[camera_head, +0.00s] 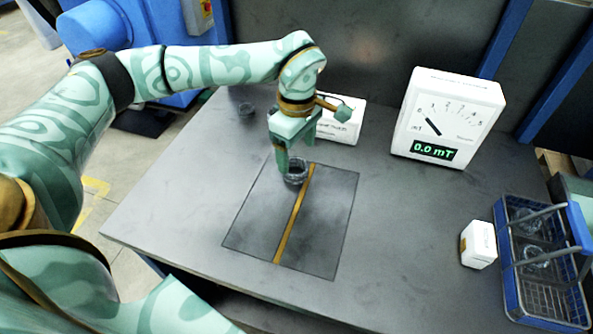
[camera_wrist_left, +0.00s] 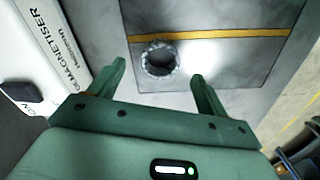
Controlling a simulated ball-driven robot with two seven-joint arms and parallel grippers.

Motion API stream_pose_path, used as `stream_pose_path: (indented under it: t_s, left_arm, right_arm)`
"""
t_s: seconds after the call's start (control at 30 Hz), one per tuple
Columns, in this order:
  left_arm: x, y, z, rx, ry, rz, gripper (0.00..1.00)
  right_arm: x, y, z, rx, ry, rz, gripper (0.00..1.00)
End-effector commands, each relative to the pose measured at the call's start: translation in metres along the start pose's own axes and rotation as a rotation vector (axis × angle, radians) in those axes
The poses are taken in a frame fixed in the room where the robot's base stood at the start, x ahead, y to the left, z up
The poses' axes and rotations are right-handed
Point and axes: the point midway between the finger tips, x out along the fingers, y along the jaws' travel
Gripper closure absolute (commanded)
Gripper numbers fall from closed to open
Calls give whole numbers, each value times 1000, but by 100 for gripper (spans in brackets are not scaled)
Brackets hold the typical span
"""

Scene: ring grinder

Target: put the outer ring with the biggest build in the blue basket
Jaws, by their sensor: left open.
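A dark metal ring (camera_head: 296,180) lies on the dark marked mat, close beside its yellow line. It also shows in the left wrist view (camera_wrist_left: 160,75) just beyond my fingertips. My left gripper (camera_head: 293,160) points down over this ring; in the left wrist view its fingers (camera_wrist_left: 157,70) are spread apart with nothing between them. The blue basket (camera_head: 513,285) stands at the right with several metal rings (camera_head: 538,258) inside. My right gripper is not in view.
A white meter (camera_head: 480,98) reading 0.0 mT stands at the back. A white demagnetiser box (camera_head: 345,128) sits behind my left gripper. A small white box (camera_head: 478,244) stands left of the basket. The table (camera_head: 400,225) is clear between the mat (camera_head: 325,245) and that box.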

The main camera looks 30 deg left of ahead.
Motion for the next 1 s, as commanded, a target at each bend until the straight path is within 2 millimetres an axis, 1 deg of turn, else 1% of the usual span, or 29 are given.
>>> stream_pose_path:
  t_s: [0.2,0.27,0.33,0.5,0.53,0.57,0.6,0.67,0.7,0.73,0.77,0.8,1.0]
  left_arm:
    - [38,-2,-3,1,-1,-7,23]
    - [46,-2,-3,0,0,-6,23]
    - [50,-2,-3,0,0,-3,23]
    - [48,-1,-3,0,0,0,23]
    - [48,-1,-3,0,0,0,26]
    - [48,-1,-3,0,0,0,34]
    - [48,-1,-3,0,0,0,45]
    - [48,-1,-3,0,0,0,62]
    - [48,-1,-3,0,0,0,73]
    - [48,-1,-3,0,0,0,76]
    - [48,-1,-3,0,0,0,76]
    - [48,-1,-3,0,0,0,80]
    - [47,-1,-3,0,0,0,81]
  right_arm:
    - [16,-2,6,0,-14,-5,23]
    - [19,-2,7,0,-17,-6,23]
    - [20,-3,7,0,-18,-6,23]
    - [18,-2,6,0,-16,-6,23]
    - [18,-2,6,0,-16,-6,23]
    - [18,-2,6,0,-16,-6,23]
    - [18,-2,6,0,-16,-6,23]
    - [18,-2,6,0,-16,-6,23]
    - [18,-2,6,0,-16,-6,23]
    - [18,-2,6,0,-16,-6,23]
    - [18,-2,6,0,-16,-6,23]
    - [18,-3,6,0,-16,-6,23]
    - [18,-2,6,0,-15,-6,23]
